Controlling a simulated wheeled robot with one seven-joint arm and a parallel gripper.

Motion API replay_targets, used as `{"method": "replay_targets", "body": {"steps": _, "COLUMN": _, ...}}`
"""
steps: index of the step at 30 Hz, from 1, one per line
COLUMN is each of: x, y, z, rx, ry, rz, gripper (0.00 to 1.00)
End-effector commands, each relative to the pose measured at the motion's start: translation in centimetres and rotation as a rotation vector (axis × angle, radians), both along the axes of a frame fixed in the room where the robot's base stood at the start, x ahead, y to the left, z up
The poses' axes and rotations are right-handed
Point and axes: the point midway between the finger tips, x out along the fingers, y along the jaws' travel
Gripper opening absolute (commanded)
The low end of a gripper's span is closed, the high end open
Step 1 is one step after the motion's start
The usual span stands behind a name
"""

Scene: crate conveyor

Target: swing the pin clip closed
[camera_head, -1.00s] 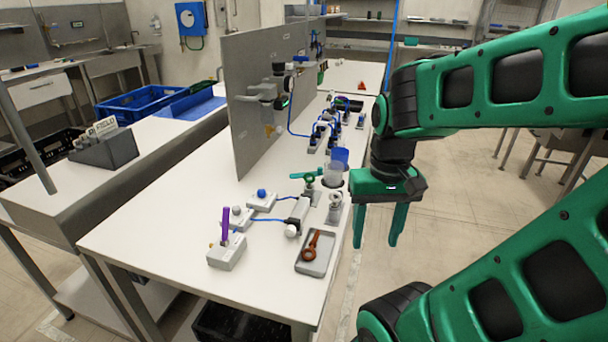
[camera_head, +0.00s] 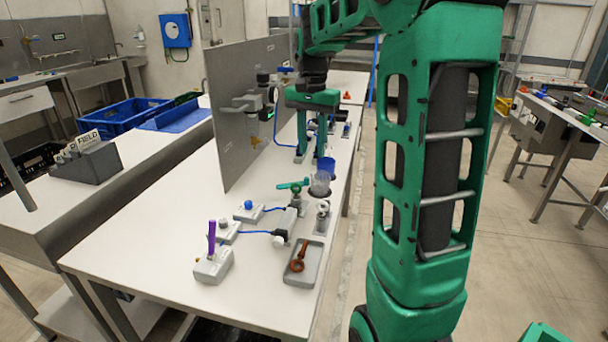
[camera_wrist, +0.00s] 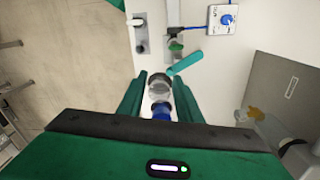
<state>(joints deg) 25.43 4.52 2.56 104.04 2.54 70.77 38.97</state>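I cannot tell for sure which part is the pin clip. A purple upright lever (camera_head: 211,238) stands on a grey block (camera_head: 213,267) at the near end of the table. A green-handled fitting (camera_head: 294,187) stands farther back and also shows in the wrist view (camera_wrist: 185,62).
A grey upright panel (camera_head: 222,120) stands left of my gripper. A grey tray (camera_head: 303,275) with a brown ring-headed part (camera_head: 298,258) lies near the table's right edge. Small boxes with blue cables lie mid-table. The near left tabletop (camera_head: 130,240) is clear.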

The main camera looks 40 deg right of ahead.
Motion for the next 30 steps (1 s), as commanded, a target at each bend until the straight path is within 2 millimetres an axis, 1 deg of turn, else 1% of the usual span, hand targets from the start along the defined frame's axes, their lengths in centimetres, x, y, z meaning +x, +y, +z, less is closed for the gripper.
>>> {"method": "replay_targets", "body": {"steps": 1, "x": 1.3, "y": -0.4, "z": 0.0, "rx": 0.005, "ry": -0.001, "rz": -0.022, "gripper": 0.32}}
{"method": "replay_targets", "body": {"steps": 4, "x": 2.7, "y": -0.8, "z": 0.1, "rx": 0.012, "ry": -0.005, "rz": -0.053, "gripper": 0.32}}
{"method": "replay_targets", "body": {"steps": 8, "x": 3.4, "y": -1.0, "z": -0.1, "rx": 0.015, "ry": -0.006, "rz": -0.069, "gripper": 0.32}}
{"method": "replay_targets", "body": {"steps": 11, "x": 3.4, "y": -0.9, "z": -0.9, "rx": 0.016, "ry": -0.004, "rz": -0.07, "gripper": 0.32}}
{"method": "replay_targets", "body": {"steps": 14, "x": 3.3, "y": -0.9, "z": -2.3, "rx": 0.016, "ry": -0.003, "rz": -0.07, "gripper": 0.32}}
{"method": "replay_targets", "body": {"steps": 21, "x": 3.3, "y": -0.9, "z": -6.6, "rx": 0.016, "ry": -0.003, "rz": -0.069, "gripper": 0.32}}
{"method": "replay_targets", "body": {"steps": 24, "x": 3.3, "y": -0.9, "z": -8.1, "rx": 0.016, "ry": -0.004, "rz": -0.069, "gripper": 0.32}}
{"method": "replay_targets", "body": {"steps": 27, "x": 3.3, "y": -0.9, "z": -9.4, "rx": 0.016, "ry": -0.004, "rz": -0.069, "gripper": 0.32}}
{"method": "replay_targets", "body": {"steps": 30, "x": 3.3, "y": -0.9, "z": -10.1, "rx": 0.015, "ry": -0.006, "rz": -0.069, "gripper": 0.32}}
